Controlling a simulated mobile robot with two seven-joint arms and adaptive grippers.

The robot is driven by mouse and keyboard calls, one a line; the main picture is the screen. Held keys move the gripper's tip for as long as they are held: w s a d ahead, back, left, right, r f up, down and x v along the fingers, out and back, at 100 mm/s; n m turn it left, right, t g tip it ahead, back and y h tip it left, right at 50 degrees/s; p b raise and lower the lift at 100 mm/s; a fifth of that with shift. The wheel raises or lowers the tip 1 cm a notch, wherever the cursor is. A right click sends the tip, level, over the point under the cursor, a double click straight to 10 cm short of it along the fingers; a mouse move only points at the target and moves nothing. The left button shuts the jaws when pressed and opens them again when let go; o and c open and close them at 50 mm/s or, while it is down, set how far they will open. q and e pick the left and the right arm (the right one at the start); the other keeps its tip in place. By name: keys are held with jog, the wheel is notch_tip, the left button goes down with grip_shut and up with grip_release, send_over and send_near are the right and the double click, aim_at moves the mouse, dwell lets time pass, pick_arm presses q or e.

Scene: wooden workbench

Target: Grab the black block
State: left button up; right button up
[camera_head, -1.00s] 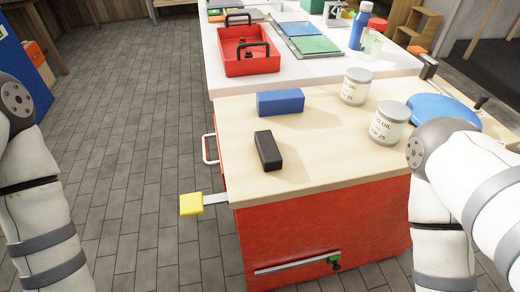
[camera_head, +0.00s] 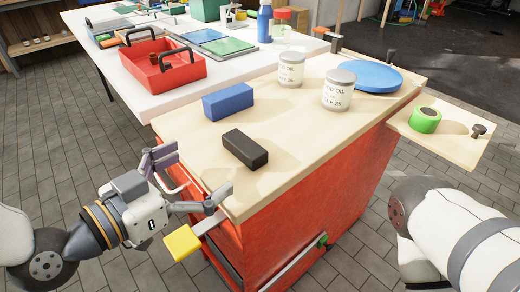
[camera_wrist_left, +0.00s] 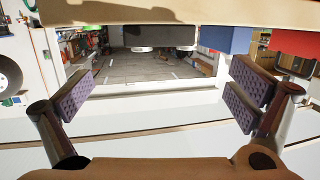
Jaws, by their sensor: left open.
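The black block (camera_head: 245,149) lies on the wooden top of the red workbench, near its left edge. It also shows in the left wrist view (camera_wrist_left: 158,37), at the top between my fingers; that view looks upside down. My left gripper (camera_head: 192,176) is open and empty, just off the bench's left edge, with its fingers pointing toward the block and apart from it. The fingers also show in the left wrist view (camera_wrist_left: 162,95). My right arm is at the right, but its gripper is out of view.
A blue block (camera_head: 228,102) lies behind the black block. Two oil cans (camera_head: 338,91) and a blue disc (camera_head: 366,76) stand farther right. A red tray (camera_head: 160,66) is on the white table. A yellow-ended bar (camera_head: 184,243) sticks out below my left gripper.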

aim_at(242, 145)
pick_arm(q)
jog(key=x, duration=1.1)
jog(key=shift+w+d+b, duration=0.1)
jog(key=shift+d+b, duration=0.1)
jog(key=shift+b, duration=0.2)
jog(key=c, duration=1.1)
